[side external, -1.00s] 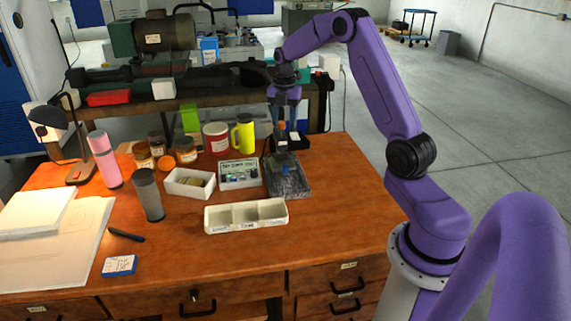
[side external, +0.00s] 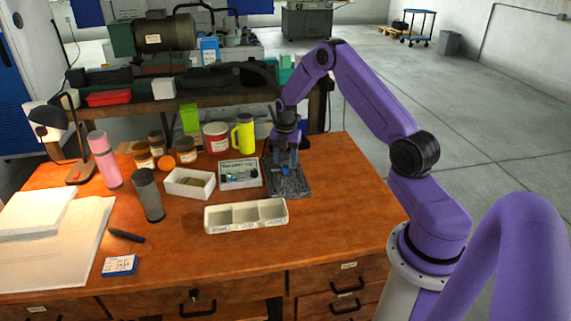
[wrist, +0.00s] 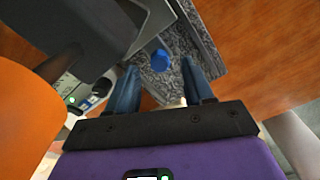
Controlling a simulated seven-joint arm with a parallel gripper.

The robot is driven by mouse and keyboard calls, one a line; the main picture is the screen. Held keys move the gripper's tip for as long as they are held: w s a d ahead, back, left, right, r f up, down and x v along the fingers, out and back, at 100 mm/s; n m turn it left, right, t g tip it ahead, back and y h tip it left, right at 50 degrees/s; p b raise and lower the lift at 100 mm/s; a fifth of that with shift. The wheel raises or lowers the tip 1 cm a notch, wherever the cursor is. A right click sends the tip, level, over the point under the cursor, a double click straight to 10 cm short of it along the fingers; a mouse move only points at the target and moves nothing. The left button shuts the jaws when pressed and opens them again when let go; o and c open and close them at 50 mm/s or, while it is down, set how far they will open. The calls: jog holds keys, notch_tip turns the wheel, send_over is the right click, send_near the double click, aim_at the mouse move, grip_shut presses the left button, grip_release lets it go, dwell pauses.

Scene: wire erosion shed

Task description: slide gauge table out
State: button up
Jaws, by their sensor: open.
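A dark speckled stone base (side external: 290,187) lies on the workbench, right of centre; it also shows in the wrist view (wrist: 199,40). A small blue knob (wrist: 160,60) shows at it, beside a grey metal edge (wrist: 150,18). I cannot tell which part is the sliding gauge table. My gripper (side external: 285,168) is low over the stone base, pointing down. In the wrist view my gripper (wrist: 159,68) is open, with one finger each side of the knob's line. Contact with the knob cannot be told. The gripper hides much of the gauge's upright.
A yellow mug (side external: 244,134) stands behind. In the wrist view a large orange shape (wrist: 35,125) is near at left. The bench's right side is clear.

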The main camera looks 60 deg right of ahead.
jog(key=shift+f, duration=1.2)
grip_shut()
jog(key=shift+s+a, duration=3.5)
jog(key=shift+a, duration=0.1)
grip_release()
jog(key=shift+d+r, duration=0.1)
